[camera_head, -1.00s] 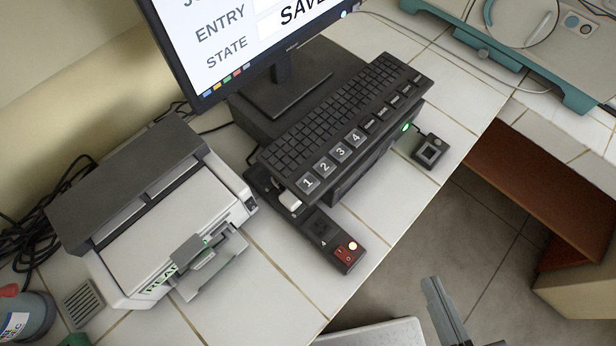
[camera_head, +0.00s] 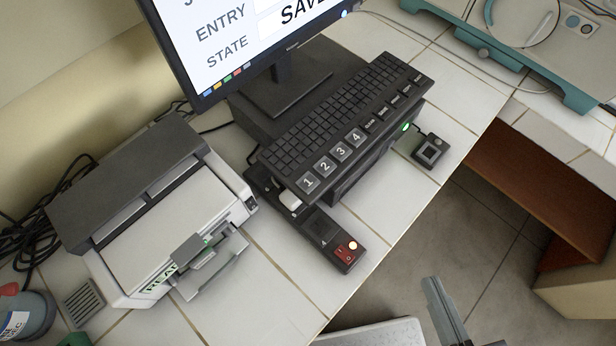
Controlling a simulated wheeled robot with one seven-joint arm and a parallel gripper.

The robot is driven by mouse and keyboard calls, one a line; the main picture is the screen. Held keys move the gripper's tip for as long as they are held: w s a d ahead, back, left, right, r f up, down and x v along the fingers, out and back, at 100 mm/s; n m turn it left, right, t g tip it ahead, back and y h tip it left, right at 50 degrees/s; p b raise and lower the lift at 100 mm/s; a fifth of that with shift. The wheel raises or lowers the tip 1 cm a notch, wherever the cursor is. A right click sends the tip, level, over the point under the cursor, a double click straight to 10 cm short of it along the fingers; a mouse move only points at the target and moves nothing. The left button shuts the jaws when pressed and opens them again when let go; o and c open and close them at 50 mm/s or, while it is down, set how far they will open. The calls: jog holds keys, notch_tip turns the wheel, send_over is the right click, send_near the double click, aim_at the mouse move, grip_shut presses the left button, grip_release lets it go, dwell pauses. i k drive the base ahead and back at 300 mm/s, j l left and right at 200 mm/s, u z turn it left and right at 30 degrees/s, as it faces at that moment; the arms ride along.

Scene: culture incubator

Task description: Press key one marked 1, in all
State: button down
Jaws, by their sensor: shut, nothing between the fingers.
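The key marked 1 (camera_head: 308,182) is a grey square key at the lower left end of the front row on the black keyboard (camera_head: 345,115). Keys 2, 3 and 4 follow it up to the right. The monitor (camera_head: 262,45) behind reads "ENTRY", "STATE" and part of "SAVE"; its top is cut off. My gripper (camera_head: 431,284) shows at the bottom edge, over the floor beyond the counter's front edge. Its fingers are together and empty. It is well apart from the keyboard, below and to the right of key 1.
A power strip (camera_head: 338,250) with a lit red switch lies in front of the keyboard. A white and grey printer (camera_head: 160,225) stands at left. A small black device (camera_head: 429,151) sits right of the keyboard. Tiled counter (camera_head: 385,205) between is clear.

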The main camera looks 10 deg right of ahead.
aim_at(308, 182)
jog(key=k+j, duration=0.1)
jog(key=j, duration=0.8)
jog(key=k+j+u, duration=0.1)
jog(key=j, duration=0.4)
